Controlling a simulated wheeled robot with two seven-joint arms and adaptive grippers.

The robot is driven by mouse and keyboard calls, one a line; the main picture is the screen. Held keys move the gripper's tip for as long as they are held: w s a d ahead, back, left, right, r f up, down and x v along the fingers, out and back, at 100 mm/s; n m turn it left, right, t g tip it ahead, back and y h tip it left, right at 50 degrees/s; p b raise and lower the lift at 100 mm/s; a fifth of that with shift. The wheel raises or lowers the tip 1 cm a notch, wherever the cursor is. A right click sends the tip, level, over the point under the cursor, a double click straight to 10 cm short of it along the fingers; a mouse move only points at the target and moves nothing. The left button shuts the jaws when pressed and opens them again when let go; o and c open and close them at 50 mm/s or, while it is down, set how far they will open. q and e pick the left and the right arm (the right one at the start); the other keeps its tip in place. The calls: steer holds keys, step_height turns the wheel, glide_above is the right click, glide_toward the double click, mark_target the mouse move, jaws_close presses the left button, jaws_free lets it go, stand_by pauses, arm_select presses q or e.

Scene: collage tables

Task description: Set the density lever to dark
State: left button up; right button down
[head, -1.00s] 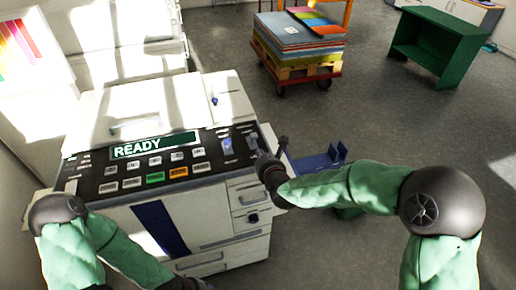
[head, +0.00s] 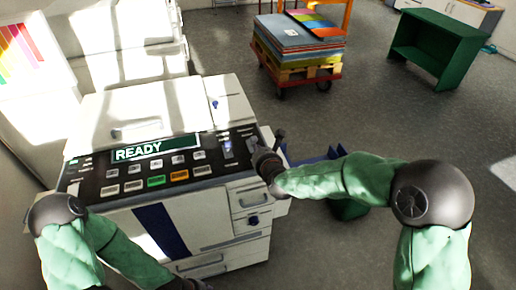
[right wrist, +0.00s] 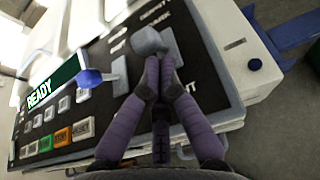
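The density lever has a grey knob (right wrist: 150,41) on the machine's dark panel, in the upper middle of the right wrist view. The word DARK is printed beyond it, and the end of another word, "HT", shows on the near side. My right gripper (right wrist: 160,70) has its two purple fingers together, with the tips right at the near side of the knob; I cannot tell if they touch. In the head view my right gripper (head: 257,151) is at the panel's right end. My left arm comes in at lower left, its fingers outside the picture.
The panel (head: 104,172) has a READY display (head: 152,148) and several buttons. A blue-knobbed lever (right wrist: 90,78) stands left of the density lever. A loaded pallet cart (head: 300,72) and a green table (head: 432,45) stand farther back.

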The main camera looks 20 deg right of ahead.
mark_target(253, 137)
steer(key=shift+w+r+g+p, duration=0.3)
steer(key=shift+r+g+p, duration=0.25)
steer(key=shift+p, duration=1.05)
steer(key=w+r+g+p, duration=0.1)
steer(key=g+p, duration=0.1)
steer(key=p, duration=0.5)
steer(key=w+r+g+p, duration=0.1)
steer(key=g+p, duration=0.1)
steer(key=p, duration=0.5)
steer(key=shift+w, duration=0.15)
steer(key=shift+w+g+p, duration=0.2)
steer(key=shift+g+p, duration=0.05)
steer(key=shift+p, duration=0.5)
steer(key=shift+w+p, duration=0.3)
steer(key=shift+p, duration=0.55)
steer(key=shift+w+a+r+p, duration=0.1)
steer(key=shift+w+p, duration=0.2)
steer(key=shift+p, duration=0.05)
steer(key=shift+w, duration=0.4)
steer(key=shift+r, duration=0.1)
